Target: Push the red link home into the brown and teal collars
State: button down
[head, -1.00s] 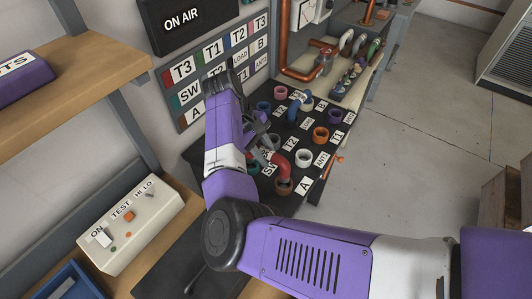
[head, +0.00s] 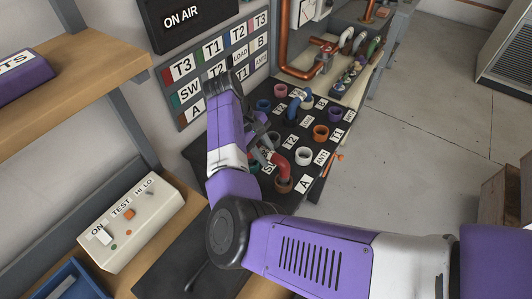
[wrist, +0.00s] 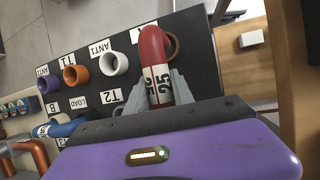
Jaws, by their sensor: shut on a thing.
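The red link (head: 282,163) is a bent tube with a white lettered band, which shows in the wrist view (wrist: 152,45). My gripper (head: 266,147) is shut on the link at its band; its two grey fingers lie either side of it in the wrist view (wrist: 157,93). In the head view, one end of the link bends down to the brown collar (head: 284,186) at the panel's near edge. In the wrist view, the brown collar (wrist: 176,47) shows partly behind the link. The teal collar (head: 253,167) is mostly hidden by my gripper. I cannot tell how deep either end sits.
White (head: 303,156), orange (head: 320,133) and purple (head: 335,117) collars stand nearby on the black panel (head: 318,107). A blue link (head: 294,104) stands farther back. An orange-tipped rod (head: 340,156) lies along the panel's right edge. A labelled wall board (head: 220,72) is close behind my gripper.

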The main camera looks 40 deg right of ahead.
jog(key=shift+f+b, duration=0.7)
jog(key=shift+f, duration=1.1)
jog(key=c, duration=1)
grip_release()
jog(key=b+v, duration=0.1)
jog(key=v, duration=0.6)
jog(key=shift+w+a+r, duration=0.1)
jog(key=shift+r, duration=0.3)
